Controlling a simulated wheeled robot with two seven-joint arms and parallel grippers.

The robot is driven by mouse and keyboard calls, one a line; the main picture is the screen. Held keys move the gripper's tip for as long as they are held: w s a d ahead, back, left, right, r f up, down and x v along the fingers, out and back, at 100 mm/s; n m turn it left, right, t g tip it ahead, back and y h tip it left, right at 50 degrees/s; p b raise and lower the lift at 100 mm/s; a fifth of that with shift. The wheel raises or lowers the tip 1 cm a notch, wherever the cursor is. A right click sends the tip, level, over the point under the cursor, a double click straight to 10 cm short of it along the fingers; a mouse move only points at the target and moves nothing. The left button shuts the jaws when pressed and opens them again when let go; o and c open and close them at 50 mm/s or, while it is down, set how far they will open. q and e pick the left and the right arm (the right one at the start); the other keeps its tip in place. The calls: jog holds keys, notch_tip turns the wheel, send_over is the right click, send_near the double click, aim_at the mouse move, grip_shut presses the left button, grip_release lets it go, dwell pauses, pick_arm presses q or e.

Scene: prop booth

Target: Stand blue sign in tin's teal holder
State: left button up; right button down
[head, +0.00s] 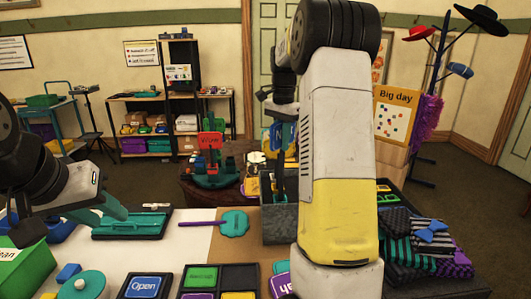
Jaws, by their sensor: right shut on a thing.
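My right arm crosses the centre, and its gripper (280,155) hangs down over the grey tin (283,231).
A teal disc sign with purple stick (233,223) lies left of the tin. Bow ties (432,232) lie at right. A blue "Open" plaque (145,287) and a compartment box (238,276) are in front.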

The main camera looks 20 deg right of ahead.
aim_at(281, 154)
notch_tip(281, 154, down, 4)
jog(key=shift+r, duration=0.15)
jog(key=shift+f, duration=0.45)
jog(key=c, duration=1.4)
grip_release()
